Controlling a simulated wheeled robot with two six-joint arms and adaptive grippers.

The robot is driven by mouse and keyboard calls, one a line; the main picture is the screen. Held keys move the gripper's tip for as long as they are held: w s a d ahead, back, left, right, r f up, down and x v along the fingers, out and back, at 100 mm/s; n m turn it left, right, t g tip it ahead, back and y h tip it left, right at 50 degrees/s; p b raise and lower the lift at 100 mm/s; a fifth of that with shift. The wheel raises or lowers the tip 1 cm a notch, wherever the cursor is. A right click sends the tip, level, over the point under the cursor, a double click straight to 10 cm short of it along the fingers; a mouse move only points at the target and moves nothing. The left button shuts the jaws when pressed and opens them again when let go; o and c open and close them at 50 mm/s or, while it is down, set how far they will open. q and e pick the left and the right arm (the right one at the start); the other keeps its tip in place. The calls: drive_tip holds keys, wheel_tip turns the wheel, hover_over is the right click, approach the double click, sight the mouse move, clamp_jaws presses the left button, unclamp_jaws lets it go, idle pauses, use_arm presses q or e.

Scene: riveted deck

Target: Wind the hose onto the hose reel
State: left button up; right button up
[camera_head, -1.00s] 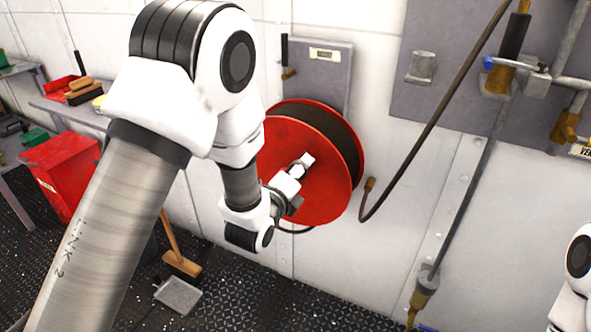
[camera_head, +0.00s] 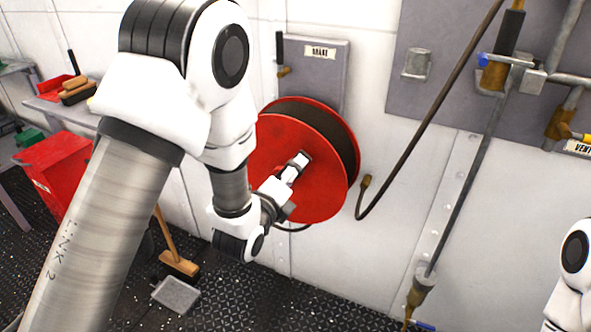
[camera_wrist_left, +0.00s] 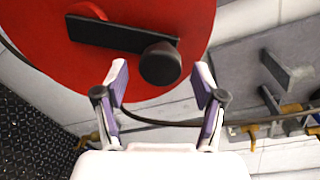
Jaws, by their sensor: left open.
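The red hose reel (camera_head: 325,200) is mounted on the white wall, with a dark band between its discs. In the left wrist view its red face (camera_wrist_left: 60,65) carries a black crank arm (camera_wrist_left: 100,34) with a round black knob (camera_wrist_left: 160,64). My left gripper (camera_head: 297,167) is in front of the reel face. In the wrist view the left gripper (camera_wrist_left: 161,80) is open, its fingertips either side of the knob in the picture, with gaps on both sides. The dark hose (camera_wrist_left: 180,123) passes below the reel. My right gripper is out of view.
A grey panel marked BRAKE (camera_head: 312,75) with a lever is behind the reel. A dark pipe or hose (camera_head: 432,105) and valve fittings (camera_head: 497,72) are to the right. A red bin (camera_head: 55,170), a broom (camera_head: 178,262) and a dustpan (camera_head: 177,295) stand left on the deck.

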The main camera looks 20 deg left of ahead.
use_arm(q)
drive_tip(key=s, duration=0.5)
drive_tip(key=shift+a+r, duration=0.1)
drive_tip(key=shift+r, duration=0.1)
